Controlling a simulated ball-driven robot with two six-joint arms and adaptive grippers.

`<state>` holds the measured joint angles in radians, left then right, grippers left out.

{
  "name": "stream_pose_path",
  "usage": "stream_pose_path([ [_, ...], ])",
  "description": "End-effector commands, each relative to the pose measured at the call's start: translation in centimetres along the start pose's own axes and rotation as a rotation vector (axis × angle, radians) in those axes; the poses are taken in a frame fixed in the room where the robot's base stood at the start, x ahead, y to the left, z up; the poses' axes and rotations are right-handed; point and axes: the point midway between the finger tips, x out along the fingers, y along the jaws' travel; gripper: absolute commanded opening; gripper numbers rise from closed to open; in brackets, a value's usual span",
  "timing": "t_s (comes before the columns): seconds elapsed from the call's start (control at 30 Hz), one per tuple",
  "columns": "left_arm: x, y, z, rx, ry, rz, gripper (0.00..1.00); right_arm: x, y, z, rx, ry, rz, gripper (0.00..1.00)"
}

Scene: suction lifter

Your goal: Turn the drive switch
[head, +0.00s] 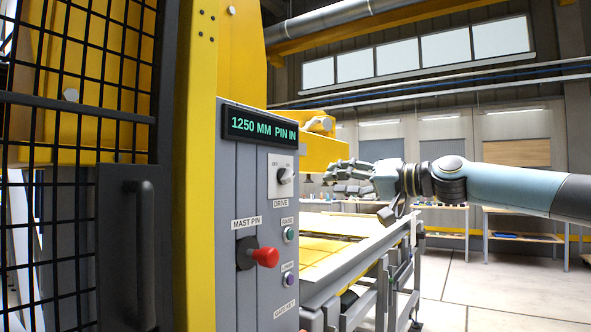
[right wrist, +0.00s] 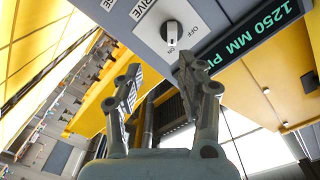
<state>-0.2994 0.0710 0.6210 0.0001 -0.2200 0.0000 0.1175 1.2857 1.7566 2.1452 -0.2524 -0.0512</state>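The drive switch (head: 285,176) is a dark knob on a white plate marked OFF and ON, above the DRIVE label on the grey control panel (head: 252,190). It also shows in the right wrist view (right wrist: 171,32), with a small pale mark on its lower edge there; I cannot tell its setting for sure. My right gripper (head: 334,174) is to the right of the switch and apart from it. In the right wrist view its two fingers (right wrist: 158,68) are spread with nothing between them, and the knob lies just beyond the tips. My left gripper is not in view.
A display (head: 262,125) above the switch reads "1250 MM PIN IN". Below are a red mast pin knob (head: 264,256), a green RAISE button (head: 289,234) and a purple button (head: 288,280). A black mesh gate (head: 80,150) stands left. A yellow beam (head: 308,153) runs behind the panel.

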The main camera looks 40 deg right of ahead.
Motion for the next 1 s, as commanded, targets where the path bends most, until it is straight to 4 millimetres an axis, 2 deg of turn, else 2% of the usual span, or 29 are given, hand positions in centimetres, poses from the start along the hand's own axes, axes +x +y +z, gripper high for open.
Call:
stream_pose_path([
  [0.03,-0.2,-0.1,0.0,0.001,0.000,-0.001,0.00,0.0,-1.2,-0.3,0.006,-0.006,-0.017,0.38],
  [0.1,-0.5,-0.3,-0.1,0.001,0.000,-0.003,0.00,0.1,-2.0,-0.5,0.013,-0.009,-0.031,0.38],
  [0.37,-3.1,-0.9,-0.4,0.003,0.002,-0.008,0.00,1.6,-2.4,-1.0,0.019,-0.003,-0.040,0.38],
  [0.7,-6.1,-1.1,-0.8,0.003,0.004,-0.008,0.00,6.7,-2.3,-0.7,0.021,-0.004,-0.031,0.38],
  [0.9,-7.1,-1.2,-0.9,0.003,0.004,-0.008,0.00,9.6,-2.2,-0.5,0.018,-0.006,-0.029,0.38],
  [1.0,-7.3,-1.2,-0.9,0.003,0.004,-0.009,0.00,10.4,-2.2,-0.4,0.017,-0.008,-0.028,0.38],
])
